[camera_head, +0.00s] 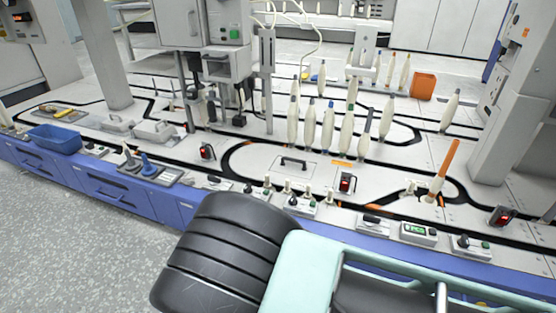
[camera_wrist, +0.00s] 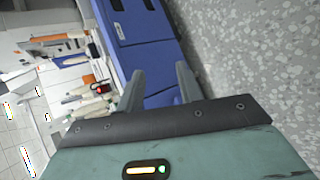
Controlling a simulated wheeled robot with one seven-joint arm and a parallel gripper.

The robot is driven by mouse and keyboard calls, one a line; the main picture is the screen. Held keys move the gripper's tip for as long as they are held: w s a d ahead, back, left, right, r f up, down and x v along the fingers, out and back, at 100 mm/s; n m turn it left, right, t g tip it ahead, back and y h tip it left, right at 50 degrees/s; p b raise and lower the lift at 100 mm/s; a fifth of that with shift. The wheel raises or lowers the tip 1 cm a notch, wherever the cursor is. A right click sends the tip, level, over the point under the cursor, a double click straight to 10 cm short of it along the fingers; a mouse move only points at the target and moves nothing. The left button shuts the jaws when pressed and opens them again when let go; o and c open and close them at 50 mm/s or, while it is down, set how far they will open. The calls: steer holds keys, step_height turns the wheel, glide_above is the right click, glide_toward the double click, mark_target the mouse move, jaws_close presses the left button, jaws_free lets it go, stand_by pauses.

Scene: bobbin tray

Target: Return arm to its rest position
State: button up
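My arm shows in the head view as a black ribbed joint and a pale teal link across the bottom, in front of the bench. My gripper is outside the head view. In the wrist view my gripper (camera_wrist: 160,84) has its two fingers spread apart with nothing between them. It is open over the blue drawer fronts (camera_wrist: 135,22) and the speckled floor (camera_wrist: 240,60), apart from the bench top. The picture there is turned on its side.
Several white bobbins (camera_head: 347,130) stand on the bench (camera_head: 225,178). An orange rod (camera_head: 443,165) stands at the right, and an orange box (camera_head: 422,86) is behind. A blue bin (camera_head: 54,138) sits at the left. Small switch boxes line the front edge. Floor (camera_head: 75,240) at lower left is clear.

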steer(key=s+d+r+g+y+p, duration=0.1)
steer(key=s+d+r+y, duration=0.35)
steer(key=r, duration=0.65)
steer(key=s+d+r+g+y, duration=0.2)
steer(key=s+d+r+y, duration=0.3)
steer(key=r, duration=0.6)
steer(key=s+d+r+g+y+p, duration=0.1)
steer(key=s+d+r, duration=0.2)
steer(key=s+r, duration=0.55)
step_height(320, 180, up, 40)
steer(key=w+p, duration=0.2)
steer(key=p, duration=3.5)
steer(key=shift+w+d+r+p, duration=0.2)
steer(key=shift+w+p, duration=0.1)
steer(key=shift+p, duration=0.1)
